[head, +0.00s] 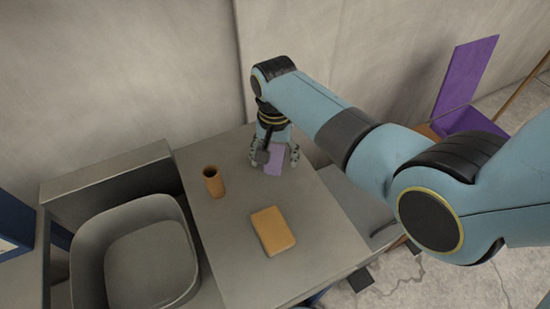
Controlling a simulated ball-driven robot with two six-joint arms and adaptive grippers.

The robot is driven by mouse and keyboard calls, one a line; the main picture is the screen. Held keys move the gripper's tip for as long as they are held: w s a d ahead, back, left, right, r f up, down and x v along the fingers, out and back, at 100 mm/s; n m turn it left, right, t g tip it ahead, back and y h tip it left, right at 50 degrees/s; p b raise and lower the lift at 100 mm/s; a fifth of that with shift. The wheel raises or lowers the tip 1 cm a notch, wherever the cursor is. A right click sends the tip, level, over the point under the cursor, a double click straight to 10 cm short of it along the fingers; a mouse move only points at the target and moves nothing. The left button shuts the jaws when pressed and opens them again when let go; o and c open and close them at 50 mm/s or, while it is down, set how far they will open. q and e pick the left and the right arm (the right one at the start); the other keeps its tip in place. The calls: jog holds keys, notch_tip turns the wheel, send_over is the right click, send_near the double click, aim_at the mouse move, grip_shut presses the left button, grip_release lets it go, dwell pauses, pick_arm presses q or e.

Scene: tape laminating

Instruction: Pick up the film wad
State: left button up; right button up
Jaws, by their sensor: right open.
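My right gripper (274,163) points down at the far end of the grey table, its fingers spread open. A small pale purple piece (275,157) shows between and in front of the fingers; it may be the film wad, but its shape is too small and partly covered to be sure. I cannot tell whether the fingers touch it. My left gripper is not in view.
An orange-brown open cup (213,182) stands on the grey table (222,243), left of my right gripper. A yellow-orange block (273,231) lies nearer. A grey basin (134,254) is at left. A purple open bin (468,121) stands at upper right. The wall is close behind the table.

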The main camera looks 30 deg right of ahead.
jog(key=shift+c, duration=0.4)
jog(key=c, duration=0.8)
jog(key=shift+r, duration=0.1)
